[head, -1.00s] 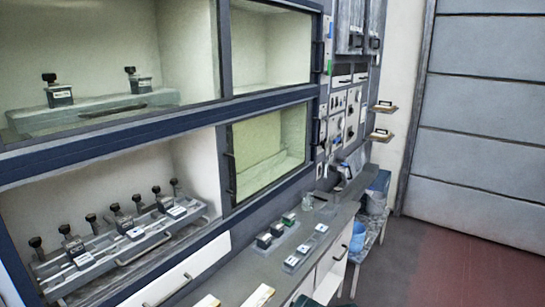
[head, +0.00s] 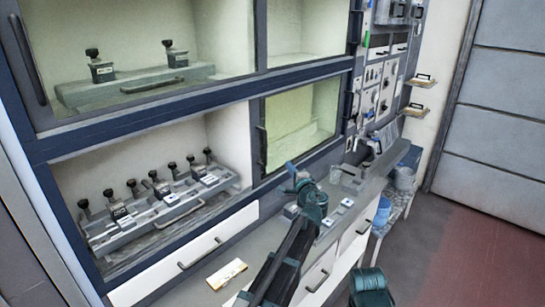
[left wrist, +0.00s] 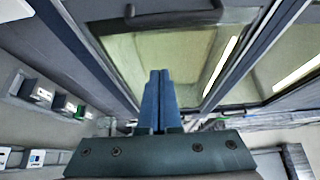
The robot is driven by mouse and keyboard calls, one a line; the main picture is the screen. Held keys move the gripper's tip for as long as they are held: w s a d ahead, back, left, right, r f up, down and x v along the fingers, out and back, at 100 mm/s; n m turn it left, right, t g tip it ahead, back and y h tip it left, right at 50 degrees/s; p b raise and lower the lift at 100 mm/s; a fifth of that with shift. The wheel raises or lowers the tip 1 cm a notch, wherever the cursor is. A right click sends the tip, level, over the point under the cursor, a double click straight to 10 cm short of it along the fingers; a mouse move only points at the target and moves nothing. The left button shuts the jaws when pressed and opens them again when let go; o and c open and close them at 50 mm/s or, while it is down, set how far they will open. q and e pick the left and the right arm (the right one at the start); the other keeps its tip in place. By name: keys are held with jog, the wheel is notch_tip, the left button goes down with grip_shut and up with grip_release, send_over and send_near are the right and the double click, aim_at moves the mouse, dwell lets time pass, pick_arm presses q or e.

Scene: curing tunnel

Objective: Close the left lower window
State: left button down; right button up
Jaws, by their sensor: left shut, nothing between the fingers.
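The lower left opening (head: 225,135) of the cabinet stands uncovered, with a rack of several black-knobbed clamps (head: 160,205) inside. A yellowish-tinted window pane (head: 300,122) covers the lower right opening, with a dark upright handle (head: 262,146) on its left edge. My left gripper (head: 299,172) is shut and empty, over the counter below that pane and apart from the handle. In the left wrist view its blue fingers (left wrist: 158,84) are together, pointing toward a tinted pane (left wrist: 185,60) in a dark frame; a dark bar handle (left wrist: 172,18) lies at the top.
The grey counter (head: 235,255) holds a pale block (head: 227,274) and small parts, partly hidden by my left arm. White drawers with handles (head: 199,253) sit below the rack. A blue bucket (head: 382,213) stands at right. Floor at right is clear.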

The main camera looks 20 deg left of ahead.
pick_arm(q)
jog(key=x, duration=1)
jog(key=s+a, duration=0.2)
jog(key=s, duration=0.1)
jog(key=shift+s+a, duration=0.15)
jog(key=shift+s, duration=0.1)
